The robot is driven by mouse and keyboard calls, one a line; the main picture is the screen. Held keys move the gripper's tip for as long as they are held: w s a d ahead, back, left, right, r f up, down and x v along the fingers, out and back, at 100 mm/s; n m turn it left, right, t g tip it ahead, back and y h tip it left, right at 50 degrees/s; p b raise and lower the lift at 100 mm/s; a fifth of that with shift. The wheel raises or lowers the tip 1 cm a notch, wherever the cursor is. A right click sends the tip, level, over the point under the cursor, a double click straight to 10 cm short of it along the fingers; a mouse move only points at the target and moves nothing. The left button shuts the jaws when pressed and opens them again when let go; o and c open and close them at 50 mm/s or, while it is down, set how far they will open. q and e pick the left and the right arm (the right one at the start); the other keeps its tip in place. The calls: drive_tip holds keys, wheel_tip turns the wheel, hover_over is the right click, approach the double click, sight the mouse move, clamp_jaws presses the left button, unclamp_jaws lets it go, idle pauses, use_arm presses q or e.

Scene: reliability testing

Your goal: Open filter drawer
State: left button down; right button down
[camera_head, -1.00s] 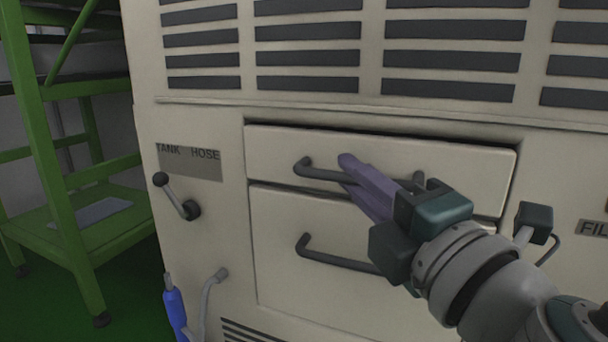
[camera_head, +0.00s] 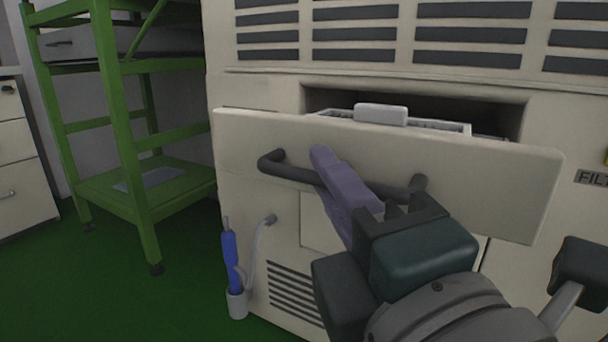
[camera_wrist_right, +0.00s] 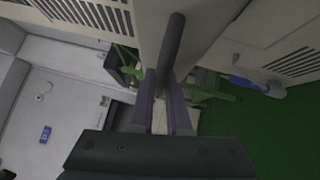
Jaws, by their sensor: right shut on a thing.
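The filter drawer (camera_head: 470,190) is a cream-fronted drawer in the large cream machine. It stands well out from the machine, and its open top shows a light inner tray (camera_head: 440,126) with a pale block (camera_head: 381,114). A dark bar handle (camera_head: 290,172) runs across its front. My right gripper (camera_head: 322,160) has its purple fingers shut on this handle. In the right wrist view the handle (camera_wrist_right: 174,45) runs between the fingertips (camera_wrist_right: 164,78). The lower drawer is mostly hidden behind the open drawer and my gripper. My left gripper is not in view.
A green metal rack (camera_head: 115,130) stands left of the machine, with a white cabinet (camera_head: 22,160) farther left. A blue hose nozzle (camera_head: 230,262) sits in a holder low on the machine. Green floor (camera_head: 150,305) is clear in front of the rack.

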drive_tip(key=shift+s+a, duration=0.2)
drive_tip(key=shift+s, duration=0.05)
drive_tip(key=c, duration=0.9)
unclamp_jaws()
drive_tip(key=b+v, duration=0.4)
drive_tip(key=v, duration=0.6)
drive_tip(key=shift+r, duration=0.1)
